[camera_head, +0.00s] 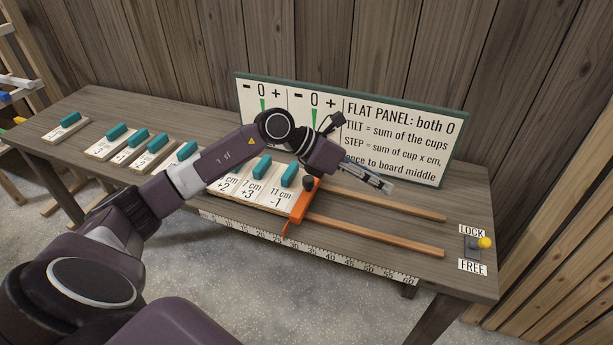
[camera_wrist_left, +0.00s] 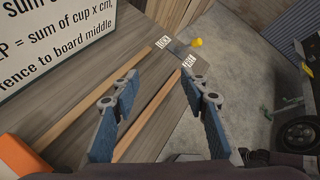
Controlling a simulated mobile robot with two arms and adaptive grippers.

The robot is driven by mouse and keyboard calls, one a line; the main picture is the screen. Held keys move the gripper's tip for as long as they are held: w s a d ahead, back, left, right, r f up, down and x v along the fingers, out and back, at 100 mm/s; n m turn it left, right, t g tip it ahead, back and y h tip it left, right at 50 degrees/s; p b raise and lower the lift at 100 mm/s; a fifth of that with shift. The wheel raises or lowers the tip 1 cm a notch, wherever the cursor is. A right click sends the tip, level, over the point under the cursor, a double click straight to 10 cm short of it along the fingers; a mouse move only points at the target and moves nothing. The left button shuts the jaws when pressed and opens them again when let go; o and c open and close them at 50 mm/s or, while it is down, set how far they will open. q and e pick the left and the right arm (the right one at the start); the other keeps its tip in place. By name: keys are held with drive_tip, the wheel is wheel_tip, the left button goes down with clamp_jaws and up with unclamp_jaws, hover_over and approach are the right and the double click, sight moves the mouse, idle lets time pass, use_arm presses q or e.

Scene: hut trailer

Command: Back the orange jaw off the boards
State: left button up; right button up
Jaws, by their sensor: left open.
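The orange jaw (camera_head: 299,207) is a bar across the bench rails with a dark knob (camera_head: 308,184) on top. Its left side appears to lie against the last of a row of white boards (camera_head: 275,197), marked 11 cm -1. My left gripper (camera_head: 388,187) is open and empty, held above the rails to the right of the jaw. In the left wrist view its two blue-padded fingers (camera_wrist_left: 160,85) are spread apart, and an orange part (camera_wrist_left: 18,157) shows at the lower left. My right gripper is not in view.
Two wooden rails (camera_head: 375,234) run right from the jaw, clear of objects. A ruler strip (camera_head: 320,252) lines the front edge. A yellow-knobbed lever (camera_head: 485,242) sits between LOCK and FREE labels; its setting is unclear. A sign panel (camera_head: 400,135) stands behind. More boards (camera_head: 110,146) lie left.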

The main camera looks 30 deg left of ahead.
use_arm(q)
drive_tip(key=a+f+g+y, duration=0.15)
drive_tip(key=a+y, duration=0.25)
drive_tip(key=a, duration=0.8)
drive_tip(key=g+y, duration=0.1)
drive_tip(key=y, duration=0.2)
approach(307, 178)
drive_tip(key=f, duration=0.2)
drive_tip(key=x, duration=0.2)
drive_tip(key=p+x, duration=0.1)
drive_tip(key=x, duration=0.1)
drive_tip(key=p+x, duration=0.1)
drive_tip(key=x, duration=0.1)
drive_tip(key=shift+w+d, duration=0.3)
drive_tip(key=shift+w, duration=0.05)
drive_tip(key=shift+w+d+f+p, duration=0.15)
drive_tip(key=shift+f+p, duration=0.15)
drive_tip(key=shift+f, duration=0.2)
drive_tip(key=shift+c, duration=0.3)
clamp_jaws()
